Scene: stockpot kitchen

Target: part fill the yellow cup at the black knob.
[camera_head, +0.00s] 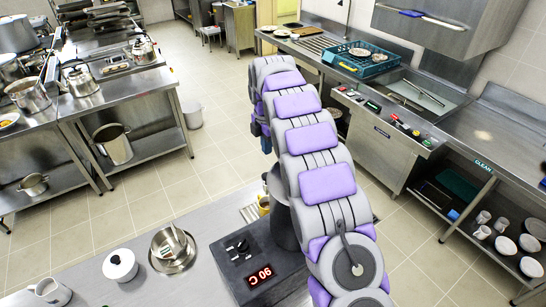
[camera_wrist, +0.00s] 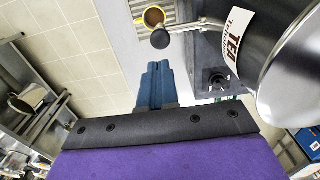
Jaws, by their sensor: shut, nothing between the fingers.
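The yellow cup (camera_wrist: 139,20) stands on a slatted drip grate at the top of the wrist view, and brown shows inside it. In the head view only a bit of the yellow cup (camera_head: 264,205) shows beside my arm. The round black knob (camera_wrist: 160,39) is at the end of a metal tap from the urn marked TEA (camera_wrist: 264,60), close beside the cup in the picture. My gripper (camera_wrist: 158,66) has its blue fingers shut and empty, below the knob in the picture and apart from it.
A dark base with a red 90 C display (camera_head: 261,275) stands beside the urn on the steel counter. It bears another black knob (camera_wrist: 217,80). A steel bowl (camera_head: 173,250), a white lidded pot (camera_head: 120,265) and a white mug (camera_head: 48,292) stand to the left.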

